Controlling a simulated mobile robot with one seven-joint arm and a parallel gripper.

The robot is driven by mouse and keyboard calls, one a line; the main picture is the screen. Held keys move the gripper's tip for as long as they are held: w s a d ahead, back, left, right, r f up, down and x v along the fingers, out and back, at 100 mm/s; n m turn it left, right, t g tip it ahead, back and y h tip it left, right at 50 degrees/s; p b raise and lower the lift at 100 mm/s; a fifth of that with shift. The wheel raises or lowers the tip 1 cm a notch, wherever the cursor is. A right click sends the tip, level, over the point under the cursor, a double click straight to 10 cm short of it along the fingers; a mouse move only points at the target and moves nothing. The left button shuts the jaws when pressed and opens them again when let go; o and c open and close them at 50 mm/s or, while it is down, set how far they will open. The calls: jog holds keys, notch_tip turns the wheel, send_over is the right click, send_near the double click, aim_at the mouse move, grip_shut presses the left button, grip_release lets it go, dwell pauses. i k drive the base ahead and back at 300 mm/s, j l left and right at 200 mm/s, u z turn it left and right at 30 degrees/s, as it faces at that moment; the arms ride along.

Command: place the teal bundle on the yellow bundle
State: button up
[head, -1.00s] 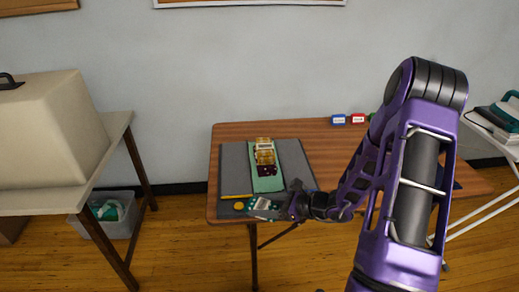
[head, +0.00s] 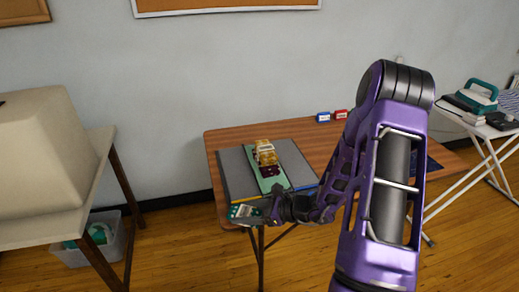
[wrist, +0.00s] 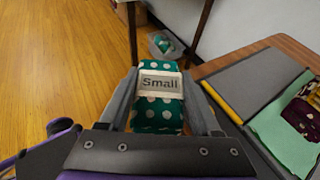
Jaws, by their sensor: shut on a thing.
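The teal bundle (wrist: 158,112) with white dots and a paper band reading "Small" is between the fingers of my gripper (wrist: 163,95) in the wrist view. In the head view the teal bundle (head: 241,211) shows at the end of my gripper (head: 250,209), at the table's front left corner. The yellow bundle (head: 264,150), with a pale band, lies farther back on a green strip (head: 276,183). It is behind and slightly right of my gripper, apart from it. A maroon bundle (head: 270,171) lies just in front of the yellow one.
The strip lies on a grey mat (head: 233,168) on the wooden table (head: 218,139). A yellow stick (wrist: 222,103) lies along the mat's edge. Blue (head: 323,117) and red (head: 341,114) blocks stand at the back. A bin (head: 112,245) stands on the floor at left.

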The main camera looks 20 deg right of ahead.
aim_at(266, 148)
jog(key=i+j, duration=0.15)
jog(key=j, duration=0.2)
jog(key=i+j+z, duration=0.1)
jog(key=j, duration=0.3)
jog(key=i+j+z, duration=0.1)
jog(key=j, duration=0.25)
jog(key=i+j, duration=0.2)
jog(key=j, duration=0.2)
